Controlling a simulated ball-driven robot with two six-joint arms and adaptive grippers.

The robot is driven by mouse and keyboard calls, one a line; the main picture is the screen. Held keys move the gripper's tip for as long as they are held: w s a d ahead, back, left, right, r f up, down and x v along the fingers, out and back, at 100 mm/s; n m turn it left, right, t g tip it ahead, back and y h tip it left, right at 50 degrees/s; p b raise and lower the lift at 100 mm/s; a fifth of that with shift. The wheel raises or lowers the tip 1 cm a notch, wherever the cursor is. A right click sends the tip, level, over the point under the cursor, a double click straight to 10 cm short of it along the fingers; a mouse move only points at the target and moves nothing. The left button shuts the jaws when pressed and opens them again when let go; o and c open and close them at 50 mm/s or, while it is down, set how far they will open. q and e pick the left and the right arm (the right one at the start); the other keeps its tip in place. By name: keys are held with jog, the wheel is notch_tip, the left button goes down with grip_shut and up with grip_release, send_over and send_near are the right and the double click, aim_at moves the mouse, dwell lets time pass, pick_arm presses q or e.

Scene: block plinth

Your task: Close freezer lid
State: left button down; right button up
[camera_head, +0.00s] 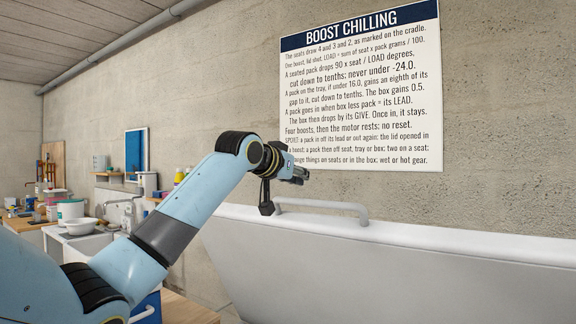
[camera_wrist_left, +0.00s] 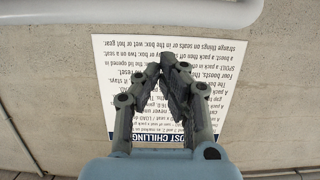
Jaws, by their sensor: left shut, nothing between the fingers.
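The freezer lid (camera_head: 400,265) stands raised in the head view, its large pale inner or front face tilted toward me and its white rim along the top. A white bar handle (camera_head: 322,206) runs along its upper edge. My left gripper (camera_head: 303,174) is shut and empty, just above and behind the handle's left end, seemingly apart from it. In the left wrist view the fingertips (camera_wrist_left: 164,62) meet in front of the wall sign, and a white bar crosses the top of the picture. The freezer box below is out of view. My right gripper is not in view.
A "Boost Chilling" sign (camera_head: 362,88) hangs on the concrete wall behind the lid.

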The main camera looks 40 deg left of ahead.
pick_arm(q)
jog(key=shift+x, duration=1)
jog(key=s+f, duration=0.1)
jog(key=s+f+p, duration=0.1)
jog(key=s, duration=0.1)
jog(key=shift+s+p, duration=0.1)
jog(key=shift+p, duration=0.2)
jog(key=shift+s, duration=0.2)
jog(key=shift+d+f, duration=0.1)
jog(key=shift+f, duration=0.1)
jog(key=shift+w, duration=0.1)
